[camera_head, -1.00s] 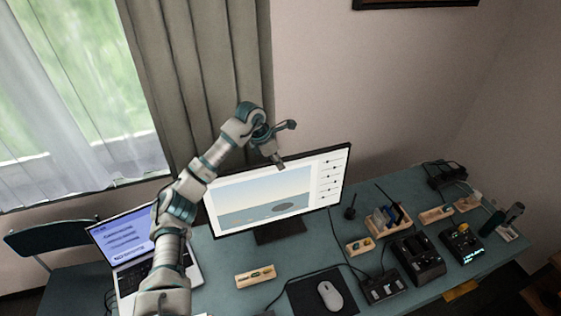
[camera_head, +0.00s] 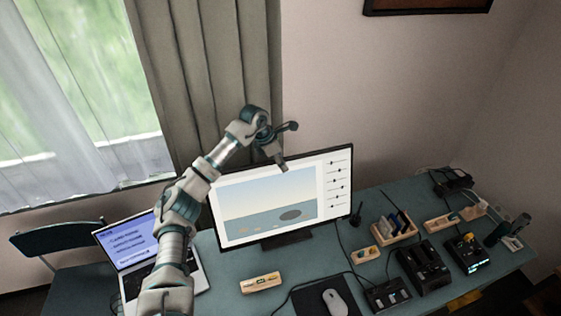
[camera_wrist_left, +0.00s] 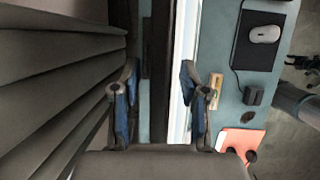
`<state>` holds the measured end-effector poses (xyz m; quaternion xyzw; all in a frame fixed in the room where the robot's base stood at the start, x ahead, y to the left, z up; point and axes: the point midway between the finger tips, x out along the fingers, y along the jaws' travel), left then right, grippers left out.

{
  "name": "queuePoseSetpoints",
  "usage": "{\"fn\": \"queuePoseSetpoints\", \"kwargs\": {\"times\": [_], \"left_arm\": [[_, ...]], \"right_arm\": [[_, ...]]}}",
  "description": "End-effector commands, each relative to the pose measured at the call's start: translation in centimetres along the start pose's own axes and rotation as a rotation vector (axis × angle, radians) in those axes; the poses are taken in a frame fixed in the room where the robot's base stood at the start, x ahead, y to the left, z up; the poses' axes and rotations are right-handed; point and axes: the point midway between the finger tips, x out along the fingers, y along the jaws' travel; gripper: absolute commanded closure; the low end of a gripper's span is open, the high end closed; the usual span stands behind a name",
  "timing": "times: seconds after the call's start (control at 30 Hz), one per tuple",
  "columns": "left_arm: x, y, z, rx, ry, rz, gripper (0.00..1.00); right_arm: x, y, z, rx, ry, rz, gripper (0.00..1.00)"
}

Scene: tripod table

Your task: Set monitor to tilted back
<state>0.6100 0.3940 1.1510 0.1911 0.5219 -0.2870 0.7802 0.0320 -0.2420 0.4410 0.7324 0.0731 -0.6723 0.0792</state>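The monitor (camera_head: 265,208) stands on the desk with its lit screen facing me, on a dark foot (camera_head: 287,239). Its lean is hard to judge from above. My left gripper (camera_head: 284,148) is at the screen's top edge, with one finger low against the upper part of the screen in this view. In the left wrist view my left gripper (camera_wrist_left: 159,76) has its fingers apart, and the monitor's dark top edge (camera_wrist_left: 159,100) and white screen strip run between and under them. Contact cannot be told. My right gripper is not in view.
An open laptop (camera_head: 128,242) stands left, partly behind my left arm. A mouse (camera_head: 335,302) on a dark mat, a small wooden block (camera_head: 260,283), a wooden organizer (camera_head: 394,230) and dark devices (camera_head: 424,267) crowd the desk. A curtain (camera_head: 213,75) hangs behind the monitor.

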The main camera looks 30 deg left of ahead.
Motion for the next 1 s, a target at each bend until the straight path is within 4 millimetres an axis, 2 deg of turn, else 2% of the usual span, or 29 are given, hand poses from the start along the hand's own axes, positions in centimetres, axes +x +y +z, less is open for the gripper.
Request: {"fn": "queuePoseSetpoints", "kwargs": {"times": [0.27,0.37,0.7,0.83,1.0], "left_arm": [[-0.5,-0.1,0.2,0.001,-0.001,0.000,0.56],[-1.9,0.0,0.2,0.002,-0.004,0.001,0.56],[-9.2,0.2,-0.1,-0.001,-0.004,0.000,0.56],[-11.0,0.2,0.0,0.000,-0.003,-0.001,0.56],[-11.9,0.1,0.0,0.000,-0.001,-0.002,0.56]], "right_arm": [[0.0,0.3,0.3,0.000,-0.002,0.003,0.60],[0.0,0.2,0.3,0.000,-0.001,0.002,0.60],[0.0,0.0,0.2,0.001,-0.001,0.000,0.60],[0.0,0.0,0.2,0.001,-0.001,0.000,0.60],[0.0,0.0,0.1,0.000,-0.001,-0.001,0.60]]}}
